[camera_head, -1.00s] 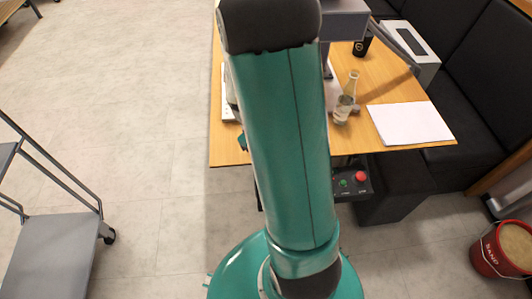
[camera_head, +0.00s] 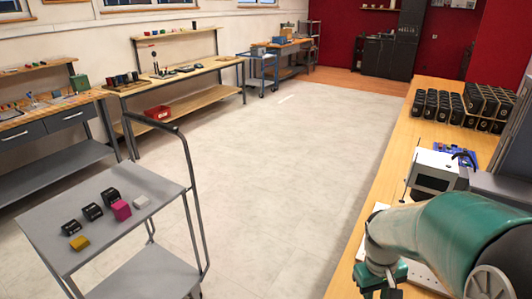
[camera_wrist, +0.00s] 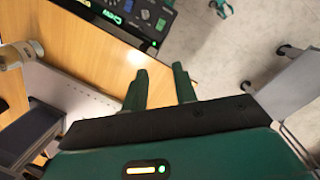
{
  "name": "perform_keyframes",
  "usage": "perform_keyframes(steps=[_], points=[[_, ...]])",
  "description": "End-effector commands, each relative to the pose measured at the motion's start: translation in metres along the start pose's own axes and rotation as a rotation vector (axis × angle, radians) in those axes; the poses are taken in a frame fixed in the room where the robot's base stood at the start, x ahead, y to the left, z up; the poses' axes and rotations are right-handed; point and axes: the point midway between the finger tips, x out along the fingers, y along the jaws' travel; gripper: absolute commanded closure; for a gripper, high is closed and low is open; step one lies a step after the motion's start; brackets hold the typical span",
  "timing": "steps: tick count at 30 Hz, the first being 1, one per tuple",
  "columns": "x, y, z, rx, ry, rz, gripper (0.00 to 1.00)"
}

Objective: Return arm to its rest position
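My teal arm (camera_head: 450,230) shows at the lower right of the head view, bent over the wooden table (camera_head: 412,125). My gripper shows in the wrist view (camera_wrist: 160,70) with its two dark green fingers apart and nothing between them. A dark control box (camera_wrist: 135,18) with lit lights lies beyond the fingers.
A grey cart (camera_head: 50,215) carries several small black, pink, yellow and white blocks. Workbenches line the left wall. The middle floor (camera_head: 270,170) is clear.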

Motion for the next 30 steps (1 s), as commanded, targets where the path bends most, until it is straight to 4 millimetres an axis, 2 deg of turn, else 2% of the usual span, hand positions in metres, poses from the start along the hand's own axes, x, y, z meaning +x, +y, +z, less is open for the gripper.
perform_keyframes(steps=[1, 6, 15, 21, 30], points=[[-0.018, -0.008, 0.001, 0.009, 0.050, 0.009, 0.72], [-0.067, -0.036, 0.010, 0.051, 0.194, 0.016, 0.72], [-0.136, -0.086, 0.042, 0.111, 0.449, -0.014, 0.72], [-0.164, -0.110, 0.065, 0.136, 0.580, -0.052, 0.72], [-0.170, -0.117, 0.073, 0.146, 0.616, -0.067, 0.72]])
